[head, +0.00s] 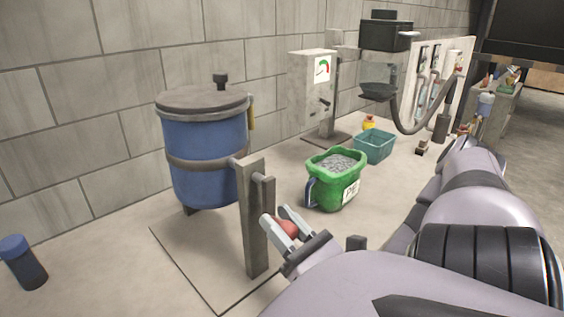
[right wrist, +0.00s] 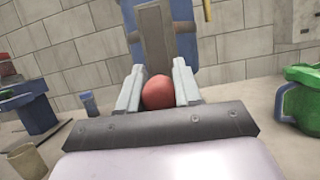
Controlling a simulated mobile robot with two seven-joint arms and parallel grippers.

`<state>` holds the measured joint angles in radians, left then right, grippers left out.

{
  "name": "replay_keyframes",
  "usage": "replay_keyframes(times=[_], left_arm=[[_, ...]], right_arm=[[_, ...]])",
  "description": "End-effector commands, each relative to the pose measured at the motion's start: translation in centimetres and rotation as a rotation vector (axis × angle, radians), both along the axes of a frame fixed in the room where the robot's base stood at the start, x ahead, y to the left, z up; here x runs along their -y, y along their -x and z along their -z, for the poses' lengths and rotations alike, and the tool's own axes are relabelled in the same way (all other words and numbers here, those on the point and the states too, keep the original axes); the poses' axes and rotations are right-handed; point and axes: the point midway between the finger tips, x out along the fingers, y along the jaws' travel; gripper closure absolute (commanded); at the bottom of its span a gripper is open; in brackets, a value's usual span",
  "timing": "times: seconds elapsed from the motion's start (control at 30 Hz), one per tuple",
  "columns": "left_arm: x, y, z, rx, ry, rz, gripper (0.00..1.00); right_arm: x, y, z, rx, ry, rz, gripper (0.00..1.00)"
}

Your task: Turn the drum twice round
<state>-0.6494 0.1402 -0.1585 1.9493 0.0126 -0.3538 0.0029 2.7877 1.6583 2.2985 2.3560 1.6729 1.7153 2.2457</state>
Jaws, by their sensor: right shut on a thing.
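The blue drum (head: 208,150) with a grey lid and a dark knob on top stands upright behind a grey post (head: 254,225). A crank arm (head: 264,190) shows on the post's near side. My right gripper (head: 276,220) is shut on a red knob (head: 284,229), low beside the post. In the right wrist view the red knob (right wrist: 158,93) sits between the two fingers, in front of the grey post (right wrist: 165,40) and the blue drum (right wrist: 181,12). How the knob joins the crank is partly hidden. My left gripper is out of view.
A green jug (head: 335,178) of grey grains stands right of the post. Behind it are a teal basin (head: 374,147) and a gauge box (head: 314,85). A dark blue-capped bottle (head: 22,262) stands at the far left. A block wall is close behind the drum.

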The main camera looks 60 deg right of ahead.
Motion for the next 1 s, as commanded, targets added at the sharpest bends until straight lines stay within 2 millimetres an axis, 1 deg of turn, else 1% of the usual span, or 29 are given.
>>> replay_keyframes(times=[0.03,0.07,0.1,0.13,0.47,0.57,0.8,0.9,1.0], left_arm=[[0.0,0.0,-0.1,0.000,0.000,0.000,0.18],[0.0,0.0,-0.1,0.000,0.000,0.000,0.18],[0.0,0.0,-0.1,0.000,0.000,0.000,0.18],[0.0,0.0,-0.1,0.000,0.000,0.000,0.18],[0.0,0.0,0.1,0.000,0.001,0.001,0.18],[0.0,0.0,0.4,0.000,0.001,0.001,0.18],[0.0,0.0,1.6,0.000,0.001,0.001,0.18],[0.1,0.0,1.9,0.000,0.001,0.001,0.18],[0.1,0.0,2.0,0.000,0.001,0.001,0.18]], right_arm=[[-0.1,-0.2,-1.0,0.033,-0.002,-0.004,1.00],[-0.1,-0.2,-1.0,0.033,-0.002,-0.004,1.00],[-0.1,-0.2,-1.0,0.033,-0.002,-0.004,0.53],[-0.1,-0.2,-1.0,0.031,-0.002,-0.003,0.44],[-0.1,0.1,-0.3,0.016,0.001,-0.002,0.43],[-0.3,1.0,0.2,0.015,-0.001,-0.002,0.43],[-1.3,4.6,1.8,0.017,-0.003,-0.002,0.43],[-1.5,5.6,2.1,0.020,-0.001,-0.002,0.43],[-1.7,6.1,2.2,0.021,-0.001,-0.004,0.43]])
